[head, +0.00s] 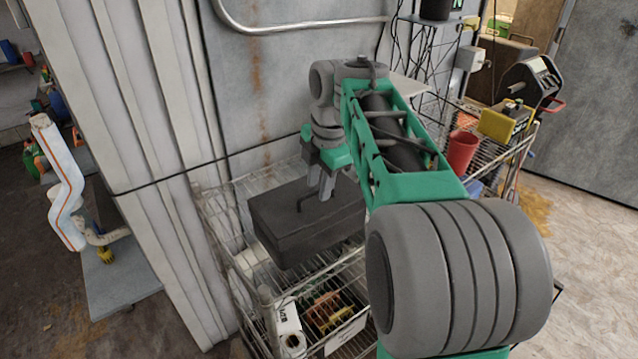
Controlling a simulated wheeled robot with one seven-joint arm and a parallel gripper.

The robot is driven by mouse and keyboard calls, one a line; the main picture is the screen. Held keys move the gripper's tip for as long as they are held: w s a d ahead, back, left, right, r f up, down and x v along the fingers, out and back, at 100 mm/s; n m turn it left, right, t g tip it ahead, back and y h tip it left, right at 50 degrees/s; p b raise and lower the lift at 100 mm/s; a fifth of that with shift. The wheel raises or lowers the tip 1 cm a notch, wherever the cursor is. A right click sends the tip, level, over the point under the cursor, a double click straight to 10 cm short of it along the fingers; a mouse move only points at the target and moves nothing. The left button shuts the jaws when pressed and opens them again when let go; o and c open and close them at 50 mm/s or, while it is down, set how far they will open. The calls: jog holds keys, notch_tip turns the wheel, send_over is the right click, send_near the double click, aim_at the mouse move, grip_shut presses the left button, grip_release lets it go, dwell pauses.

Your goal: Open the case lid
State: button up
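A dark grey case (290,235) sits on the top of a wire rack, and its lid looks shut. A thin dark handle (307,195) stands at the case's top. My gripper (326,188) points down at the top of the case, beside the handle. Its two grey fingers show, but I cannot tell whether they touch the handle or the lid, or how far apart they are. My arm hides the right part of the case.
The wire rack (213,222) stands against a grey wall (235,100). At right, another rack holds a red cup (462,150) and a yellow box (497,126). Floor is clear at far right.

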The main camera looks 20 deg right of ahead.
jog(key=shift+c, duration=0.2)
grip_shut()
dwell(1.1)
